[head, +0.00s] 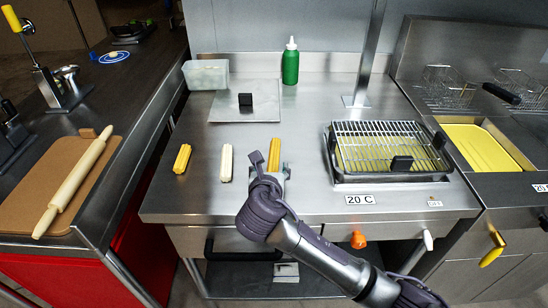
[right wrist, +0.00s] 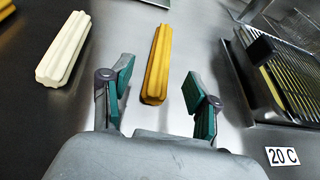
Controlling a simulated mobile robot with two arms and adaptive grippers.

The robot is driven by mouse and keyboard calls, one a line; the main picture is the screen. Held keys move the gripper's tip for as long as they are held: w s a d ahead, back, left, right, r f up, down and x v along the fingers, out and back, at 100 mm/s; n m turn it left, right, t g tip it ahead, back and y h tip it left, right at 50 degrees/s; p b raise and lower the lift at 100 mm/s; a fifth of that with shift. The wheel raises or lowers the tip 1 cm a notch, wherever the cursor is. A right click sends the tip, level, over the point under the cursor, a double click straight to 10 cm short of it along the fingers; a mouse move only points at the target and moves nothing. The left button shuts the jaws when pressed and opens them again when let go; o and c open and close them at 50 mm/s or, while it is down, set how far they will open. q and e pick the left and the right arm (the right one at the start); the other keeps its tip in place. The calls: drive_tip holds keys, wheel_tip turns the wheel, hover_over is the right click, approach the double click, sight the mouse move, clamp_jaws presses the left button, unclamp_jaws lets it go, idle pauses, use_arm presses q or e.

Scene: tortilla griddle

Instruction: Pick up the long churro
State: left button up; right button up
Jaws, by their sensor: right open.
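A golden churro (head: 274,150) lies on the steel counter (head: 320,210), partly hidden in the head view by my right gripper (head: 271,168). In the right wrist view this golden churro (right wrist: 157,62) lies between and beyond the fingertips of the open right gripper (right wrist: 158,82), with gaps on both sides. A white churro (head: 227,162) lies to its left and also shows in the right wrist view (right wrist: 64,48). Another yellow churro (head: 182,158) lies further left and looks shorter than the golden one. My left gripper is not in view.
A rolling pin (head: 75,185) lies on a board at left.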

sight(273, 162)
drive_tip(key=shift+x, duration=1.15)
drive_tip(key=shift+w+f, duration=0.15)
drive_tip(key=shift+w, duration=0.1)
drive_tip(key=x, duration=0.4)
drive_tip(key=shift+d+f, duration=0.15)
drive_tip(key=shift+f, duration=0.1)
drive_tip(key=shift+w+f, duration=0.15)
drive_tip(key=shift+w, duration=0.2)
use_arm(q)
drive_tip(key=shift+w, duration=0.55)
use_arm(e)
drive_tip(key=c, duration=1.1)
